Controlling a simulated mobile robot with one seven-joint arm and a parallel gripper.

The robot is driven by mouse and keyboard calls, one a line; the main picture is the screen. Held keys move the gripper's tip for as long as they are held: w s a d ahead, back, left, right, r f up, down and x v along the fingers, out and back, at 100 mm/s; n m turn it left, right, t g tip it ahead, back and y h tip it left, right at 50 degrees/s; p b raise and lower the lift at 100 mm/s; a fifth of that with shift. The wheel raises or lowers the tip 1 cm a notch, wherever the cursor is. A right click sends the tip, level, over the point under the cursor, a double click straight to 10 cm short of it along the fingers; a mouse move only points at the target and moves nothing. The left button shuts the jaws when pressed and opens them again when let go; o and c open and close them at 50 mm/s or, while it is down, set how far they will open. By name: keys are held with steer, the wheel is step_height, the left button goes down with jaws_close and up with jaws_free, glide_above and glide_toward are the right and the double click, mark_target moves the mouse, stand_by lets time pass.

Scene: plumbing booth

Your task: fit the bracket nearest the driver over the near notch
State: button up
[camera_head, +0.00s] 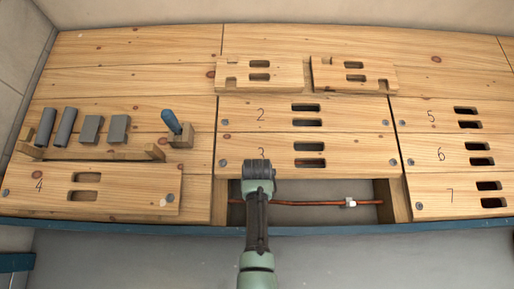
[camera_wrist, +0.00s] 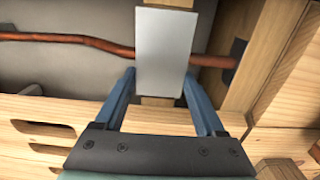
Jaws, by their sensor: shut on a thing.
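My gripper shows in the wrist view (camera_wrist: 160,80) with its two blue fingers shut on a flat grey bracket (camera_wrist: 166,48). The bracket is in front of a copper pipe (camera_wrist: 75,40) and a narrow wooden strip (camera_wrist: 158,102), covering where they cross; any notch there is hidden, and I cannot tell whether the bracket touches. In the head view my arm (camera_head: 258,175) reaches over the open bay, hiding the fingertips and held bracket. The blue-handled driver (camera_head: 171,121) stands in a wooden block at left. Several grey brackets, including this short one (camera_head: 118,129), stand beside it.
A white fitting (camera_head: 350,202) sits on the pipe right of my arm. Wooden beams (camera_head: 393,200) flank the bay. Numbered slotted boards lie around it, including board 3 (camera_head: 350,153) behind and board 4 (camera_head: 130,190) at left. Two loose notched boards (camera_head: 285,74) lie at the back.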

steer(key=o, duration=1.5)
